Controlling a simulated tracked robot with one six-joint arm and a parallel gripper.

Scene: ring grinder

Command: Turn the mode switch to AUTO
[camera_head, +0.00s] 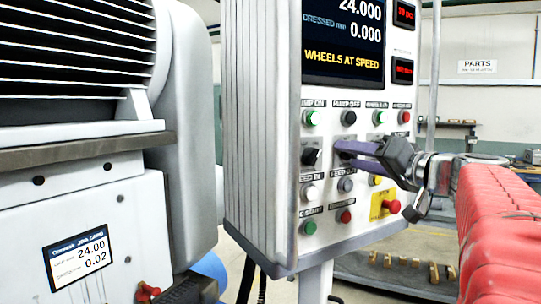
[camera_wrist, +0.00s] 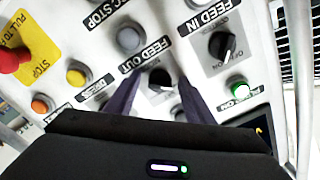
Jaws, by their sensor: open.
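Two black rotary switches sit side by side on the control panel. The left one (camera_head: 311,156) shows clear of my gripper and also appears in the wrist view (camera_wrist: 222,44), with a pale pointer mark. The other switch (camera_wrist: 160,82) lies between my gripper's fingers in the wrist view; in the head view the fingers mostly hide it. I cannot read either switch's label, so I cannot tell which is the mode switch. My gripper (camera_head: 341,153) is open, its purple fingers pointing at the panel. Its fingertips (camera_wrist: 160,78) straddle the right switch; contact cannot be told.
Buttons surround the switches, including a lit green one (camera_wrist: 238,86) and a grey one (camera_wrist: 129,38). A red emergency stop (camera_head: 391,206) on a yellow plate stands lower right, near my wrist. The screen (camera_head: 343,45) above reads "WHEELS AT SPEED". The grinder (camera_head: 90,190) stands left.

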